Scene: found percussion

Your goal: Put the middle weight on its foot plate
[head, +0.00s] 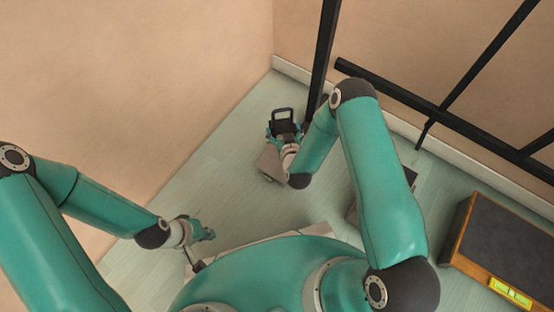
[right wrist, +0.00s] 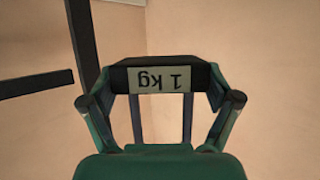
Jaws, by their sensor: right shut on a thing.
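My right gripper (head: 285,134) is shut on a black weight (head: 284,115) with a loop handle, toward the far corner of the room. In the right wrist view the weight (right wrist: 119,78) carries a pale label reading "1 kg" upside down, between the two fingers (right wrist: 160,100). A grey-brown plate-like piece (head: 268,165) shows just below and left of the right gripper; I cannot tell whether it is a foot plate. Another dark-topped piece (head: 352,211) is mostly hidden by my right arm. My left gripper (head: 205,233) is low at the left, apart from the weight; its finger state is unclear.
A black frame of bars (head: 440,115) stands along the right wall, with an upright (head: 322,60) close to the weight. A wood-sided box with a dark top (head: 505,240) and a yellow panel (head: 510,292) lies at the right. Pale green floor (head: 235,190) is clear between the grippers.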

